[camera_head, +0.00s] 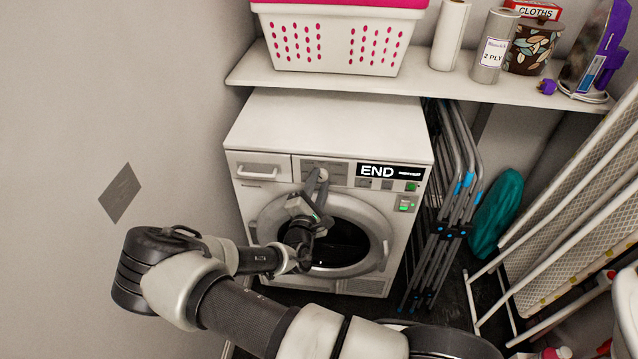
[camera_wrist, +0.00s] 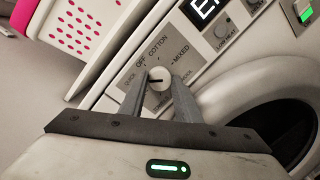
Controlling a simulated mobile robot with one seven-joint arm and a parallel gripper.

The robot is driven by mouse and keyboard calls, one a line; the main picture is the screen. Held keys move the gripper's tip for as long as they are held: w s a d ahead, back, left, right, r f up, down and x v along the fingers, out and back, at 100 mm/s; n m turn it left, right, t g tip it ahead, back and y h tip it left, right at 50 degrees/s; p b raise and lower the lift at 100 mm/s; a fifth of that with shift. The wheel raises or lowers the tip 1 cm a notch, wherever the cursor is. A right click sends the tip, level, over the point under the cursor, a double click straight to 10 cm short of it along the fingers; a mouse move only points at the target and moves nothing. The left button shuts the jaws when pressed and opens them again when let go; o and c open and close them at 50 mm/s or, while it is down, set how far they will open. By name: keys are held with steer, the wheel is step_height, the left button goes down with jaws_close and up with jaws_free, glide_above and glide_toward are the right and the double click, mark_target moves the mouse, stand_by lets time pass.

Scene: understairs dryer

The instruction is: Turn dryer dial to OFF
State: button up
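The dryer (camera_head: 325,120) is a white front-loader under a shelf; its display reads END. In the wrist view its round pale dial (camera_wrist: 159,78) sits on a grey panel with labels around it, OFF at upper left, COTTON at the top and MIXED at upper right. A short dark mark on the dial points left, roughly towards QUICK. My gripper (camera_wrist: 159,88) has one finger on each side of the dial, with little space between; contact is unclear. In the head view my gripper (camera_head: 318,182) is at the dryer's control panel and hides the dial.
A shelf (camera_head: 420,82) above the dryer holds a white and pink basket (camera_head: 335,42) and rolls. A folded drying rack (camera_head: 445,210) stands close on the right. A wall (camera_head: 150,80) is on the left. The round dryer door (camera_head: 375,215) is below the panel.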

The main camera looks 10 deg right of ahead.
steer(key=shift+c, duration=0.4)
steer(key=m+b, duration=0.1)
steer(key=m, duration=0.2)
steer(key=shift+m+b, duration=0.3)
steer(key=shift+m, duration=0.1)
steer(key=m+y+b, duration=0.1)
steer(key=m, duration=0.3)
steer(key=shift+g, duration=0.4)
steer(key=shift+m, duration=0.4)
steer(key=o, duration=1)
steer(key=shift+o, duration=0.2)
steer(key=p+v, duration=0.1)
steer(key=v, duration=1.6)
steer(key=shift+s, duration=0.25)
